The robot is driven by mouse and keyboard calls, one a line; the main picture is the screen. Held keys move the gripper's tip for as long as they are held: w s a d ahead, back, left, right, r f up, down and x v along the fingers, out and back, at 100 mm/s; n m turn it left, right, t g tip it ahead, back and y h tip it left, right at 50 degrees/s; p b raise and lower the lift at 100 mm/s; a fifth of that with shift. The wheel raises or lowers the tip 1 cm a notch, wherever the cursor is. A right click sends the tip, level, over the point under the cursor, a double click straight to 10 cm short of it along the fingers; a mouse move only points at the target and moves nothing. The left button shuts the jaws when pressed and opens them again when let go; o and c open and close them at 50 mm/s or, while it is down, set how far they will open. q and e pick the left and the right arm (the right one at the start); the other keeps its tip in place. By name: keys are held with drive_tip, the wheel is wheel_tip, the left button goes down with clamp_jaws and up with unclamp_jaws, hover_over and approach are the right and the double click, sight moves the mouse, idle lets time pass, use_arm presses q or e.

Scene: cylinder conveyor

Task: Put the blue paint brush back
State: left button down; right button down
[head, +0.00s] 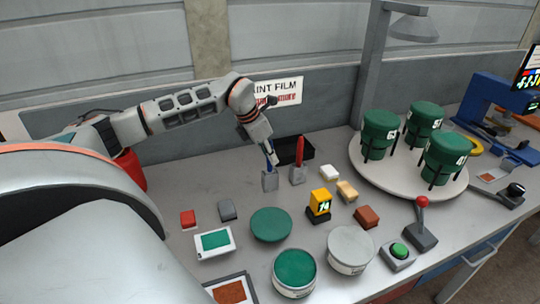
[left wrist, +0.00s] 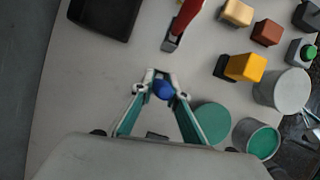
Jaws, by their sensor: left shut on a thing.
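My left gripper (head: 270,151) is shut on the blue paint brush (head: 270,163), which stands about upright under it. The brush's lower part meets the top of a small grey holder (head: 270,182); I cannot tell how deep it sits. In the left wrist view the brush's round blue end (left wrist: 163,90) shows between the fingertips (left wrist: 161,80), and the holder is mostly hidden beneath. A red brush (head: 299,152) stands in a similar grey holder (head: 298,175) just to the right. My right gripper is not in view.
A black tray (head: 293,150) lies behind the holders. In front are a green lid (head: 271,225), an open green paint can (head: 294,273), a grey can (head: 351,250) and a yellow counter (head: 319,205). A round carousel (head: 363,168) with green cans stands at the right.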

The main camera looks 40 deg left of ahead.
use_arm(q)
drive_tip(key=shift+f, duration=0.55)
drive_tip(key=c, duration=1.9)
unclamp_jaws()
drive_tip(key=shift+r, duration=0.1)
drive_tip(key=v, duration=1.2)
drive_tip(key=shift+w, duration=0.1)
